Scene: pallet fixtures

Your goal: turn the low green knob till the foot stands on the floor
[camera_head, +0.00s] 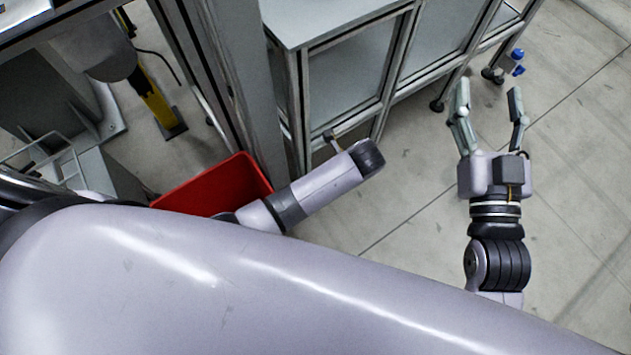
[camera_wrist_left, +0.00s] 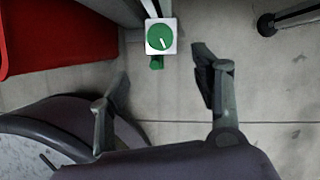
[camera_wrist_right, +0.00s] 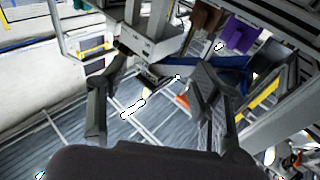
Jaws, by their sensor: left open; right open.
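In the left wrist view a round green knob (camera_wrist_left: 160,38) with a white pointer mark sits on a small white plate. The pointer slants down and right. A small green foot (camera_wrist_left: 156,62) shows just below the plate; I cannot tell whether it touches the floor. My left gripper (camera_wrist_left: 160,80) is open and empty, its fingers on either side of and below the knob in the picture, apart from it. I cannot make out the left gripper or green knob in the head view. My right gripper (camera_head: 489,90) is open and empty over the floor at the right.
A grey framed bench (camera_head: 345,75) stands on dark feet at top centre. A small blue-topped part (camera_head: 515,62) is by its far foot. A red bin (camera_head: 215,187) is left of my left arm. The floor (camera_head: 570,160) on the right is clear.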

